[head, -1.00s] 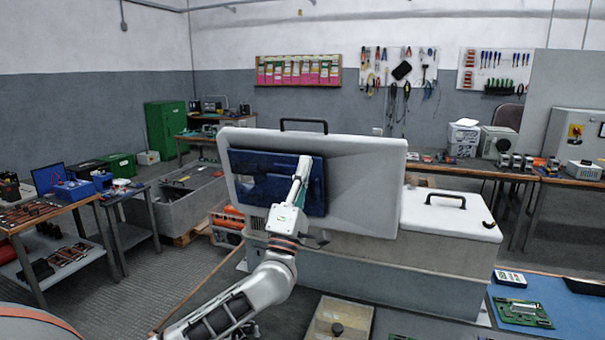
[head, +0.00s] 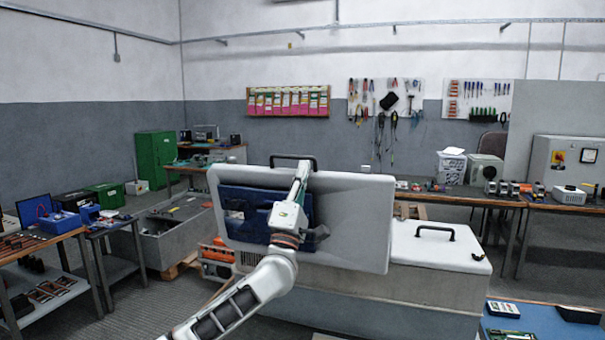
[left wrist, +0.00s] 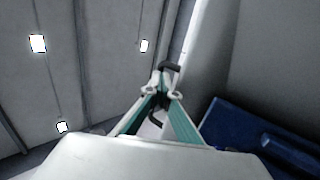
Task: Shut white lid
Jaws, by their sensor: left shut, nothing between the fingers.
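A white lid (head: 350,215) stands raised on a long grey cabinet (head: 400,300). A dark blue panel (head: 235,208) covers part of its face toward me, and a black handle (head: 280,156) is at its top edge. My left gripper (head: 303,164) is shut and empty, in front of the lid's top edge by the handle; I cannot tell if it touches. In the left wrist view the shut fingers (left wrist: 168,72) point along the lid (left wrist: 265,70), with the blue panel (left wrist: 255,140) at lower right. My right gripper is not in view.
A second white lid (head: 430,248) lies closed on the cabinet's right part. A blue-topped bench (head: 530,325) is at the front right. Tables with parts (head: 45,240) stand on the left. A workbench (head: 480,195) runs behind the cabinet.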

